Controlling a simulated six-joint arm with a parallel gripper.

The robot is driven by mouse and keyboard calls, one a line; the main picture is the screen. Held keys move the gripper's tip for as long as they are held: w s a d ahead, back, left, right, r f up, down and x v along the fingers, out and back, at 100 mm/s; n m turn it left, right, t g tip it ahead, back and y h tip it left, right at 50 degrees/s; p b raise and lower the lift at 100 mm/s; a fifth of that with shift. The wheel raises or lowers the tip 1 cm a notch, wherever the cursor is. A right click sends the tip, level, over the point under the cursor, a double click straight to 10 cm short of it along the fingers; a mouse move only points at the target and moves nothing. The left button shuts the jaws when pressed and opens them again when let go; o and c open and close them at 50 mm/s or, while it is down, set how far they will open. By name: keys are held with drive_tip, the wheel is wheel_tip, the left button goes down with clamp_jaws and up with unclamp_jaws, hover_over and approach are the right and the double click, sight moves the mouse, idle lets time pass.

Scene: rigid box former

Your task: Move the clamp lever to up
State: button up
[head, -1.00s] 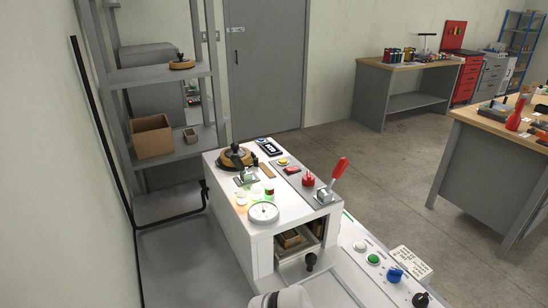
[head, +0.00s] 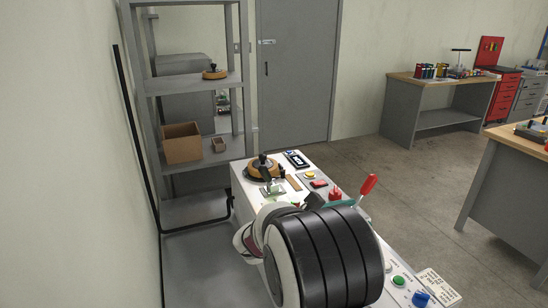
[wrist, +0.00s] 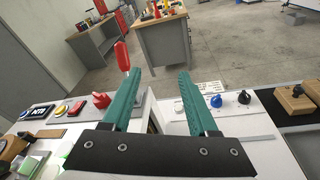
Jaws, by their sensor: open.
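The clamp lever appears to be the red-handled lever (head: 368,185) on the right side of the white machine's top. In the head view it leans up and to the right; its base is hidden behind my arm. In the wrist view its red handle (wrist: 122,56) stands just left of my left finger, whose edge covers the lower part. My gripper (wrist: 160,75) is open, with two teal fingers and nothing between them. The handle is outside the jaws. In the head view my arm hides most of the gripper; whether a finger touches the lever cannot be told.
A red knob (head: 335,194), a yellow button (head: 310,175) and a black-handled fixture (head: 264,168) share the machine top. A panel with a blue knob (wrist: 216,101) and black knob (wrist: 244,97) lies to the right. Shelving (head: 192,83) stands behind at left.

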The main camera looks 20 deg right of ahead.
sight(377, 177)
drive_tip(key=w+n+t+h, duration=0.1)
drive_tip(key=w+n+t, duration=0.25)
drive_tip(key=w, duration=0.25)
drive_tip(key=shift+n+g, duration=0.25)
drive_tip(key=x, duration=1.5)
drive_tip(key=shift+s+d+r, duration=0.15)
drive_tip(key=shift+d+r, duration=0.1)
drive_tip(key=shift+d, duration=0.15)
clamp_jaws()
